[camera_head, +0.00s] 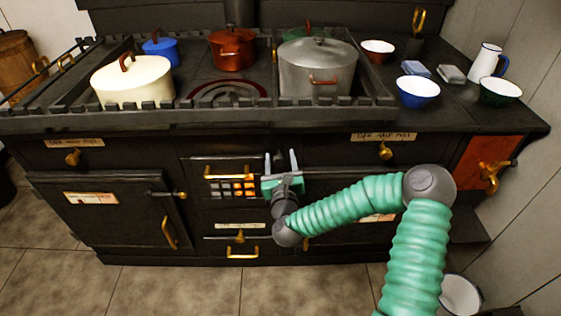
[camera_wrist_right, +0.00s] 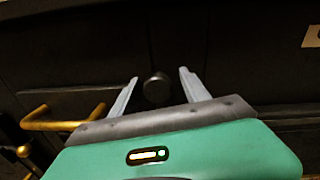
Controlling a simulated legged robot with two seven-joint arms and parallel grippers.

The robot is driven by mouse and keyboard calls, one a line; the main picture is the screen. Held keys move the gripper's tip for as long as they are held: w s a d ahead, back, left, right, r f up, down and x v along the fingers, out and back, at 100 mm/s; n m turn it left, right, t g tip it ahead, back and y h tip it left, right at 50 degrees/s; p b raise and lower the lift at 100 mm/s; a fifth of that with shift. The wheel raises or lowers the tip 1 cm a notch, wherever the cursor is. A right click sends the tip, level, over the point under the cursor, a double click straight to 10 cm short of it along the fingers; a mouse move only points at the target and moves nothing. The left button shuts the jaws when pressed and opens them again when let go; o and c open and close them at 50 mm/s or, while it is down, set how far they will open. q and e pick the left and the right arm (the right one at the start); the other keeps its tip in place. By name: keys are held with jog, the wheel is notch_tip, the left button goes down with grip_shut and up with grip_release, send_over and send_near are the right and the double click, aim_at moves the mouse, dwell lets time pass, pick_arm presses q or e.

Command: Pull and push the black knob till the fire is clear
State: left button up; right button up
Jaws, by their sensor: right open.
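The black knob (camera_wrist_right: 156,87) shows in the right wrist view as a dark round end against the black stove front. It lies between the two pale fingers of my right gripper (camera_wrist_right: 158,84), which are open and apart from it on both sides. In the head view my right gripper (camera_head: 282,162) is at the stove's front, right beside the fire grate (camera_head: 231,187), with its fingers pointing up and toward the stove. The grate glows orange in its openings. The knob is hidden or too dark to make out in the head view. My left gripper is not in view.
The black stove (camera_head: 330,155) carries a cream pot (camera_head: 133,84), a red pot (camera_head: 232,50) and a large grey pot (camera_head: 318,70). A brass handle (camera_wrist_right: 60,122) is left of my right gripper in the wrist view. A bucket (camera_head: 460,296) stands on the floor at right.

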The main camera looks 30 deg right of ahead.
jog(key=shift+a+r, duration=0.15)
jog(key=shift+a, duration=0.1)
jog(key=shift+c, duration=0.3)
jog(key=shift+d, duration=0.1)
grip_shut()
dwell(0.7)
